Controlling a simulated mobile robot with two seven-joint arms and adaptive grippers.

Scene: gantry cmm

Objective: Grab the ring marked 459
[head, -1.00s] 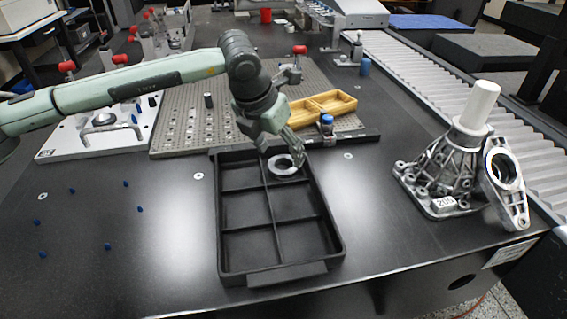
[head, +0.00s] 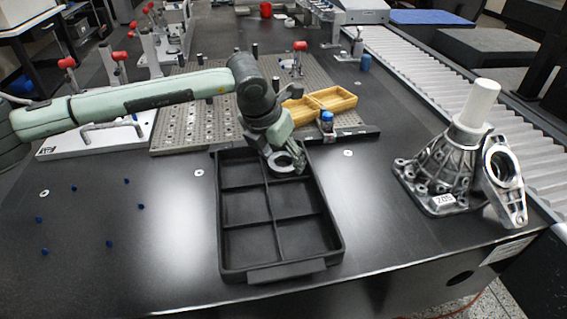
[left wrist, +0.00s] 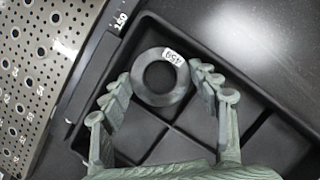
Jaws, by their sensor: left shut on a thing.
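The metal ring (head: 272,164) shows at the back right compartment of the black divided tray (head: 219,225). In the left wrist view the ring (left wrist: 160,100) is grey, with a white label reading 459, upside down there. My left gripper (head: 290,160) comes down from above at the tray's back end. I cannot tell whether the ring touches the tray floor. My right gripper is not in view.
A yellow divided box (head: 330,100) and a small blue-capped bottle (head: 326,121) stand behind the tray. A perforated plate (head: 190,125) lies at the back left. A metal casting (head: 450,170) stands at right. Several small blue pieces lie at left, where the table is mostly free.

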